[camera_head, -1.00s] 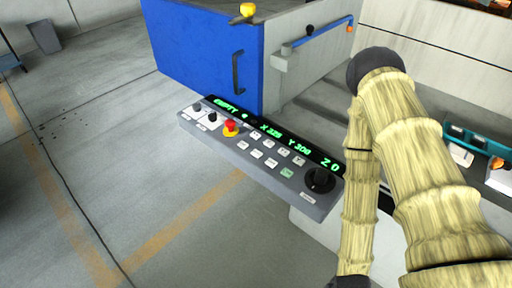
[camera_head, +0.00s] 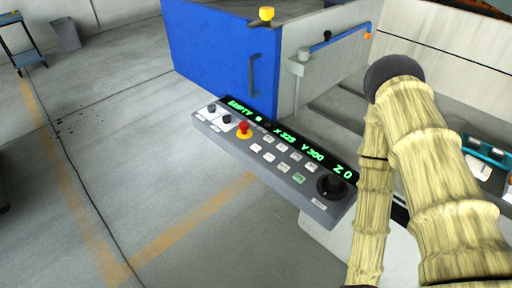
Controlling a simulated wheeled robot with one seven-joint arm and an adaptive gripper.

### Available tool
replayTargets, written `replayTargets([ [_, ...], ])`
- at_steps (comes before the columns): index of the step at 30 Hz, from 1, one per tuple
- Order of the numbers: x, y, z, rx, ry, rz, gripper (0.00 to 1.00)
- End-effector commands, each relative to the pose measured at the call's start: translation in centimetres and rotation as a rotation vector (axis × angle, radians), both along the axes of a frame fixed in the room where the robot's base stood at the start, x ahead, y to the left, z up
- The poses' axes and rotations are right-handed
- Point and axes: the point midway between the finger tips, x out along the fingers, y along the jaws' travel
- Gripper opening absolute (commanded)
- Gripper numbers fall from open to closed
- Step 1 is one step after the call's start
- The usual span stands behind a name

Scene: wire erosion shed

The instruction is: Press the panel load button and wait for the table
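The control panel (camera_head: 228,142) is a grey slanted box in the middle of the head view. Its green display (camera_head: 287,139) reads EMPTY, X 325, Y 300, Z 0. It carries a red emergency stop (camera_head: 243,128) on a yellow base, several white buttons, one greenish button (camera_head: 299,178) and a black dial (camera_head: 331,186). The button labels are too small to read, so I cannot tell which is the load button. My arm, in a ribbed tan cover, is right of the panel. My gripper is not in view.
A blue machine door (camera_head: 215,55) with a dark handle stands behind the panel. A teal tray (camera_head: 486,150) sits at the right, partly cut off. A blue cart (camera_head: 20,45) and a grey bin (camera_head: 65,34) are at the far left.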

Motion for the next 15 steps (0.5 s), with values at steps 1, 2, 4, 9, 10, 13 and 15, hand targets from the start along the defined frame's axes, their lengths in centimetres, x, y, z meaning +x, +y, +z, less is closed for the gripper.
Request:
replayTargets([
  [1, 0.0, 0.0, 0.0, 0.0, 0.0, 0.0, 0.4],
  [2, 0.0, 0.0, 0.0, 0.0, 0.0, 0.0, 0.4],
  [4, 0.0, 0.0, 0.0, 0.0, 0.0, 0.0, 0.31],
  [9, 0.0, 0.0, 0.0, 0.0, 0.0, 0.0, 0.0],
  [10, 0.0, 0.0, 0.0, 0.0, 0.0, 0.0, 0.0],
  [13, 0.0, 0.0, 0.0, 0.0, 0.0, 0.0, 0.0],
  [15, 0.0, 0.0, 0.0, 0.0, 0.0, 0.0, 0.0],
])
